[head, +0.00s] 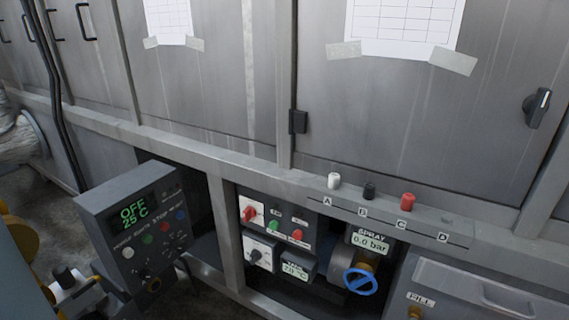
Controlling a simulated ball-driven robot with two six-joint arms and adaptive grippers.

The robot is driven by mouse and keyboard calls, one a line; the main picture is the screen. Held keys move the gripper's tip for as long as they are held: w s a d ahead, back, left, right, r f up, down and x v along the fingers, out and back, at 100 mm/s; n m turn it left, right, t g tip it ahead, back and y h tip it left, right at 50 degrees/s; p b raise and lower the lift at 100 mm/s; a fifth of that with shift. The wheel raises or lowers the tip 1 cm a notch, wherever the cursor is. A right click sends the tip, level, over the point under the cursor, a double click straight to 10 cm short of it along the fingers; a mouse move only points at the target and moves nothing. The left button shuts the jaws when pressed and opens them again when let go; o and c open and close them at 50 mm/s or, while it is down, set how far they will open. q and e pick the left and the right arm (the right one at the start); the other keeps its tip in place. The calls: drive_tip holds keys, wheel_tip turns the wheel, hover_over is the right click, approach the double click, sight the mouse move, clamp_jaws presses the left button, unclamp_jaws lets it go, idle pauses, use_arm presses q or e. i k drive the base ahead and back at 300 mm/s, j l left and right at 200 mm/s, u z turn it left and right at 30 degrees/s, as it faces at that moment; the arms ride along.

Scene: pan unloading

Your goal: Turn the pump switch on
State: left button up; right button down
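A recessed control panel below the frame rail holds a red rotary switch (249,213) on a white plate. Below it is a black rotary switch (255,256) on another white plate. The labels are too small to read, so I cannot tell which is the pump switch. Beside them are a green button (273,219) and a red button (297,235). The spray display (369,241) reads 0.0 bar. No gripper can be made out; parts of my arm show at the lower left edge.
A control box (139,222) at the left reads OFF, 25 °C. A blue valve wheel (360,281) is right of the switches. White, black and red knobs stand on the ledge (290,178) above. A grey post (225,230) separates the box from the panel.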

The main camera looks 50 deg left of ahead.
sight(250, 212)
drive_tip(key=u, duration=1.55)
